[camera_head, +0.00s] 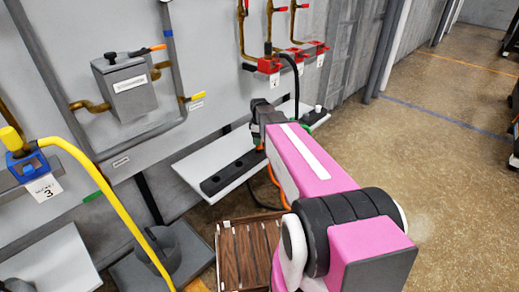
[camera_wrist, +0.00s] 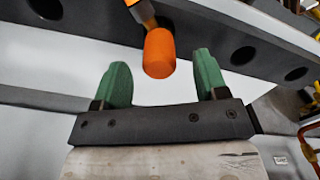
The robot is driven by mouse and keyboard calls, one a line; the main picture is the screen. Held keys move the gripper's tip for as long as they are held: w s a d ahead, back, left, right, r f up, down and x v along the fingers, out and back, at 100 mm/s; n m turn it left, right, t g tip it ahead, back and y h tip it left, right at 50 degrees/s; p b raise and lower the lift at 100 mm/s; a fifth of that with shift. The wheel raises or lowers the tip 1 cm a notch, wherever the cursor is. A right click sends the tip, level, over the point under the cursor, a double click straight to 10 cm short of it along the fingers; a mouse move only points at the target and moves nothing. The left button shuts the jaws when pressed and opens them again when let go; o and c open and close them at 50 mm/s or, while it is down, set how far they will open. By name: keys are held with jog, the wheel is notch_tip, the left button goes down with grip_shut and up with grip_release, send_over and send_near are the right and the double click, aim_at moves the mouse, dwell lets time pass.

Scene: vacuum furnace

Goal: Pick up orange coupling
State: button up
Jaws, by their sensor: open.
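The orange coupling (camera_wrist: 159,52) shows in the wrist view as an upright-looking orange cylinder with a metal neck and an orange part above it. My gripper (camera_wrist: 161,62) has two green fingers standing apart, one on each side of the coupling. A visible gap lies between the coupling and each finger, and nothing is held. In the head view my pink arm reaches toward the wall shelf and hides the coupling and most of the gripper. A dark holder bar (camera_wrist: 270,65) with round holes runs behind the coupling in the wrist view.
In the head view the holder bar (camera_head: 232,173) lies on a white shelf (camera_head: 195,162) along the grey wall. Red valve blocks (camera_head: 270,66) and a black hose are above my arm. A yellow hose (camera_head: 105,190) hangs at left. A brown slatted crate (camera_head: 229,256) stands below.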

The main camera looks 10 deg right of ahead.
aim_at(263, 148)
jog(key=shift+f, duration=1.45)
jog(key=c, duration=1.2)
jog(key=shift+o, duration=0.2)
jog(key=shift+r, duration=0.15)
